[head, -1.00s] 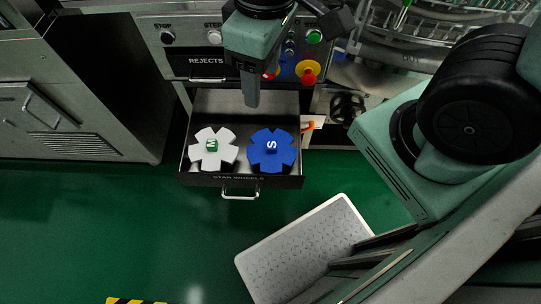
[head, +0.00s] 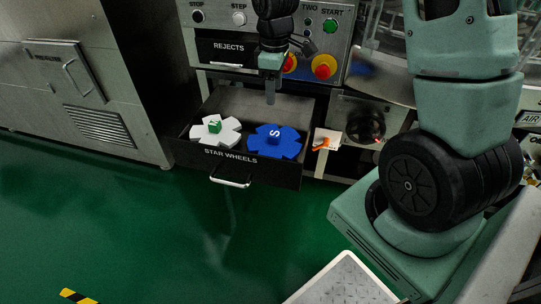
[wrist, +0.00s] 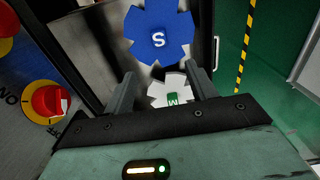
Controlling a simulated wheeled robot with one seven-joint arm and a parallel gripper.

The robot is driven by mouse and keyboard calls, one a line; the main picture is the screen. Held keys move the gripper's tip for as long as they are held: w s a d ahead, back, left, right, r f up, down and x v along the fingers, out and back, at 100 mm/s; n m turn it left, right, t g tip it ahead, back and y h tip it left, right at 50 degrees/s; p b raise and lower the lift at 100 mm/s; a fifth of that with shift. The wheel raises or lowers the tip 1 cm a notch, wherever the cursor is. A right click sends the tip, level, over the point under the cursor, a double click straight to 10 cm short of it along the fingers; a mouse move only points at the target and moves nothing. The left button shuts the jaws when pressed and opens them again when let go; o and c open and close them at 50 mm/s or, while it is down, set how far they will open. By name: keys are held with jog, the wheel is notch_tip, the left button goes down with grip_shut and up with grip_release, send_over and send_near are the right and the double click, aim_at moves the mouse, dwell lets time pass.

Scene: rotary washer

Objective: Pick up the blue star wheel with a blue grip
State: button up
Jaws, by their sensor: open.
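The blue star wheel (head: 283,144) lies in the right part of the open drawer, with a blue grip (head: 275,134) marked S on top. It also shows in the wrist view (wrist: 146,30), beyond my fingertips. A white star wheel (head: 226,133) with a green grip (head: 214,126) lies to its left. In the wrist view the white wheel (wrist: 159,91) shows between my fingers, farther down. My gripper (wrist: 160,76) is open and empty. In the head view my gripper (head: 270,99) hangs above the drawer, over the blue wheel's far side and apart from it.
The STAR WHEELS drawer (head: 180,155) stands pulled out, its handle (head: 231,179) at the front. A REJECTS drawer (head: 228,48) is closed above. Red and green buttons (head: 324,67) are on the panel behind my gripper. An orange-handled item (head: 322,144) is right of the drawer. Green floor lies in front.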

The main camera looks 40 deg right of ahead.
jog(key=b, duration=0.4)
send_over(275, 133)
jog(key=f, duration=1.1)
jog(key=shift+a, duration=0.25)
jog(key=f+b, duration=0.1)
jog(key=f, duration=0.1)
jog(key=f+b, duration=0.1)
jog(key=f, duration=0.2)
jog(key=shift+d+f, duration=0.2)
jog(key=shift+f, duration=0.05)
jog(key=shift+r, duration=0.1)
grip_shut()
